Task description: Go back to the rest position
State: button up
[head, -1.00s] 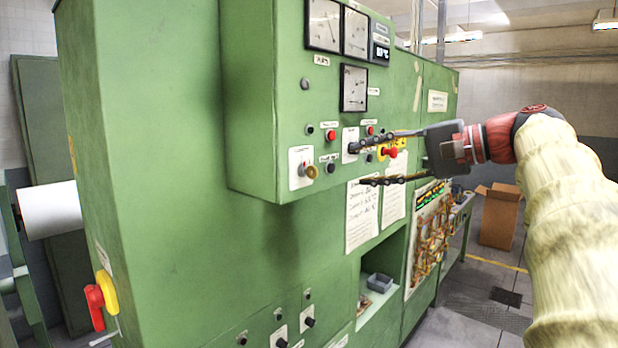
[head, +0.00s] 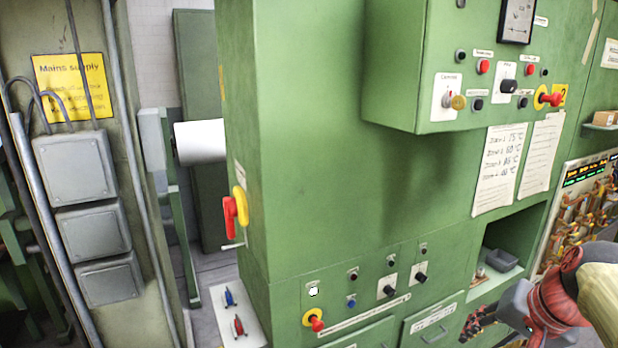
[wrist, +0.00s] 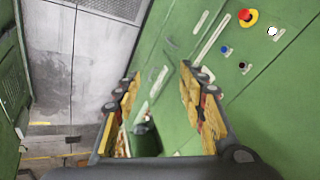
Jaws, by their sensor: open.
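My gripper (head: 484,332) is low at the bottom right of the head view, in front of the lower drawers of the green machine (head: 310,120). Its red wrist joint and cream-covered arm come in from the right edge. In the wrist view my gripper (wrist: 158,75) is open, with its two yellow-padded fingers apart. Nothing is held between them; the machine's green front shows beyond. The fingers' lower part is cut off by the frame edge in the head view.
An overhanging control box (head: 405,75) with knobs and a red handle juts out above. A lower panel has a red-yellow knob (head: 314,319), also in the wrist view (wrist: 248,17). Grey mains boxes (head: 75,165) stand left. Grey floor (wrist: 75,70) is open in the wrist view.

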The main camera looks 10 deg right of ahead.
jog(key=s+a+f+n+b, duration=0.4)
jog(key=a+f+b, duration=0.1)
jog(key=a+f, duration=0.3)
jog(key=s+a+f+n+b, duration=0.4)
jog(key=a+f+n+b, duration=0.1)
jog(key=a+f, duration=0.4)
jog(key=shift+s+a+f, duration=0.3)
jog(key=shift+f, duration=0.5)
